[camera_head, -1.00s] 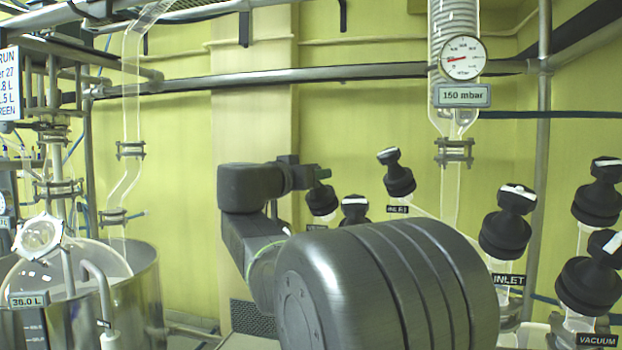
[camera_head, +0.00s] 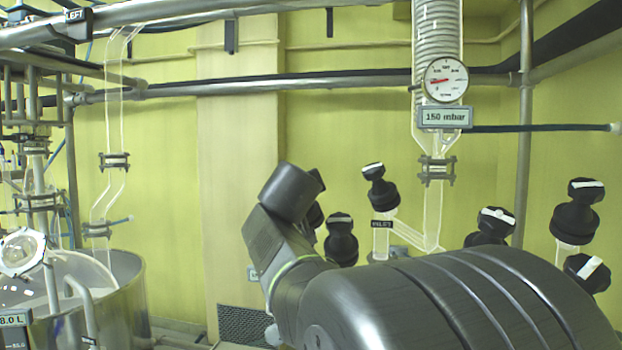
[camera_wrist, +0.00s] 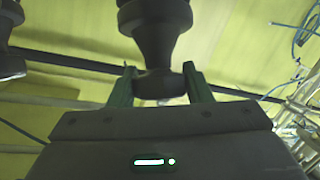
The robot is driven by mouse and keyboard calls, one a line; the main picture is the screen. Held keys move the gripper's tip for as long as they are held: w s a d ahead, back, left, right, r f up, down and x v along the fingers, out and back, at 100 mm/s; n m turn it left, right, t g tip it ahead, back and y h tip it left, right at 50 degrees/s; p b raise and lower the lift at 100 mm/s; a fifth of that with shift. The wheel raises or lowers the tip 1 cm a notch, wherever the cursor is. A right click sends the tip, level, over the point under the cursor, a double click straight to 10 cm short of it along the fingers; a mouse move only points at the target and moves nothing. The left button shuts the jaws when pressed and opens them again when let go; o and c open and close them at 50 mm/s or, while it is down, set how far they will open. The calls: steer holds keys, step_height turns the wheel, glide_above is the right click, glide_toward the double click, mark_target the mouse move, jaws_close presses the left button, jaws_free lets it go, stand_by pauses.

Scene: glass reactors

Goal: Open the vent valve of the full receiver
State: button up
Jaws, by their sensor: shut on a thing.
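In the wrist view the green-tipped fingers of my gripper (camera_wrist: 160,80) are shut on the narrow end of a black valve knob (camera_wrist: 155,35). In the head view my arm hides the fingers and most of this valve, and its label cannot be read. Other black valves with white marks on top stand close by: one (camera_head: 341,240) just right of my wrist, one with an INLET label (camera_head: 380,185) behind it, and several at the right, such as this black valve (camera_head: 577,212). My arm covers the receivers below, so I cannot tell which is full.
A glass condenser with a round gauge (camera_head: 446,80) and a 150 mbar sign (camera_head: 446,117) hangs at the upper right. A steel vessel (camera_head: 125,290) stands at the lower left. Metal pipes (camera_head: 300,87) cross the back. In the wrist view blue tubing (camera_wrist: 305,30) hangs at the right.

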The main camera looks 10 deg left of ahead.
steer(key=shift+n+g+y+p, duration=0.3)
steer(key=shift+n+y+p, duration=0.25)
steer(key=shift+p, duration=0.2)
steer(key=o, duration=1)
steer(key=shift+s, duration=0.15)
steer(key=b+v, duration=0.2)
steer(key=v, duration=1.1)
steer(key=shift+s+b, duration=0.25)
steer(key=shift+b, duration=0.15)
